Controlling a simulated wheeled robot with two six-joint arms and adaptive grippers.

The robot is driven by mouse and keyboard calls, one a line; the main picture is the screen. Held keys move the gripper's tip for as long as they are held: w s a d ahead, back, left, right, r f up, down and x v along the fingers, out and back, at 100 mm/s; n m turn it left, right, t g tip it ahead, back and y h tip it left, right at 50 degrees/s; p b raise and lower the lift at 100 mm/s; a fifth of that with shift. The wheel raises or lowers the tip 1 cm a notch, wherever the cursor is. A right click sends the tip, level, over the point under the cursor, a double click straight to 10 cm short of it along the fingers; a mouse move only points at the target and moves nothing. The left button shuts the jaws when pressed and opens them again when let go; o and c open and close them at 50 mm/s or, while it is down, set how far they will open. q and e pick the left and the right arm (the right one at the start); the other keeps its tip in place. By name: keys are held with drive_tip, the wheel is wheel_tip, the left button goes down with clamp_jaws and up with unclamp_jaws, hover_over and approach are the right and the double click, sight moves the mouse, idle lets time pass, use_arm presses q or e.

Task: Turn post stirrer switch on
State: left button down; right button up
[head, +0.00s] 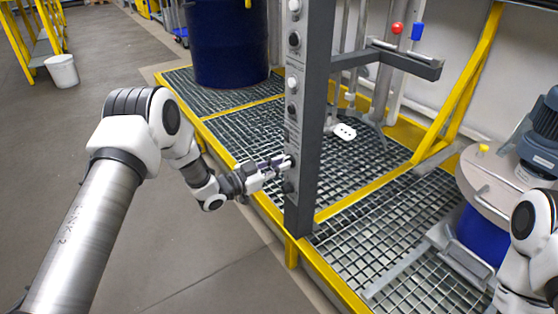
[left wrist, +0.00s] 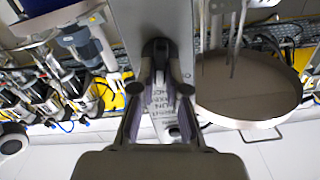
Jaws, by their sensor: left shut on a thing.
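The grey upright post (head: 312,110) stands at the edge of the grating, with several knobs and labels on its narrow face. My left gripper (head: 284,164) is at the lower part of that face, its fingertips against the post at a dark switch knob. In the left wrist view the gripper (left wrist: 160,80) is shut on the dark switch knob (left wrist: 158,48), in front of the post (left wrist: 120,20). A label with blurred print shows between the fingers. The fingers hide most of the knob, so I cannot read its setting. My right gripper is out of view.
A dark blue drum (head: 230,45) stands behind on the yellow-edged grating (head: 250,125). A bracket (head: 405,62) with red and blue knobs reaches right from the post. A lidded drum (head: 490,190) with a motor is at the right.

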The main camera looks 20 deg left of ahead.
use_arm(q)
drive_tip(key=m+p, duration=0.1)
drive_tip(key=m, duration=0.4)
drive_tip(key=shift+s+d, duration=0.1)
drive_tip(key=shift+f+m, duration=0.1)
drive_tip(key=shift+m, duration=0.3)
drive_tip(key=c, duration=1.2)
unclamp_jaws()
drive_tip(key=v, duration=1.2)
